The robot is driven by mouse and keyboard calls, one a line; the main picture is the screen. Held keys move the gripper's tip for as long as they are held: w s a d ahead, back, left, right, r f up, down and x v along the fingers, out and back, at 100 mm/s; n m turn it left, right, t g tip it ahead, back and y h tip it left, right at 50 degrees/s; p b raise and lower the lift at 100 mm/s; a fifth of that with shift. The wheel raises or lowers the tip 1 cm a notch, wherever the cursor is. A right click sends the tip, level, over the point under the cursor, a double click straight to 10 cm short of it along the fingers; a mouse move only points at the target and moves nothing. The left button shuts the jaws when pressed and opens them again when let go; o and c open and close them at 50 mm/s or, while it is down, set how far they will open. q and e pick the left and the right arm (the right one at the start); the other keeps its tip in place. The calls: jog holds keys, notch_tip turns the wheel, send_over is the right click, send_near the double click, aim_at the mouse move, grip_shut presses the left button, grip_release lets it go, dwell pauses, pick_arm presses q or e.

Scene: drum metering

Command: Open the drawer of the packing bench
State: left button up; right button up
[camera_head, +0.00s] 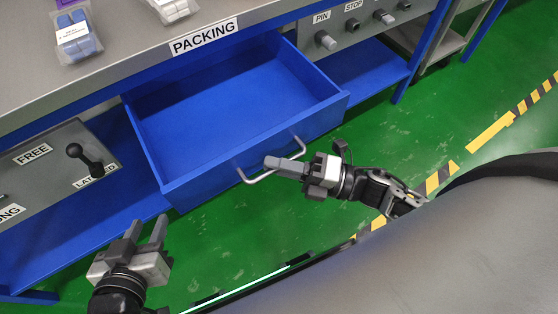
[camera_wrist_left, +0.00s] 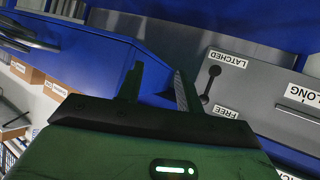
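The blue drawer (camera_head: 190,188) of the packing bench (camera_head: 140,40) is pulled well out, and its empty inside shows. A grey bar handle (camera_head: 247,180) is on its front. My right gripper (camera_head: 271,162) is at the handle, with its fingers close together across the bar; it looks shut on it, though the fingers hide part of the bar. My left gripper (camera_head: 147,225) is open and empty, below the drawer's left front corner and apart from it. In the left wrist view its two fingers (camera_wrist_left: 156,85) stand apart with nothing between them.
Left of the drawer is a grey panel (camera_head: 60,172) with a black lever (camera_head: 85,157) at the LATCHED label. Right of it is a panel with knobs (camera_head: 350,27), marked PIN and STOP. Blue and white packs lie on the benchtop. Green floor (camera_head: 450,110) is clear to the right.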

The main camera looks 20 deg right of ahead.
jog(key=shift+o, duration=1.1)
jog(key=shift+d, duration=0.1)
jog(key=b+v, duration=0.1)
jog(key=v, duration=1.4)
jog(key=shift+s+d, duration=0.3)
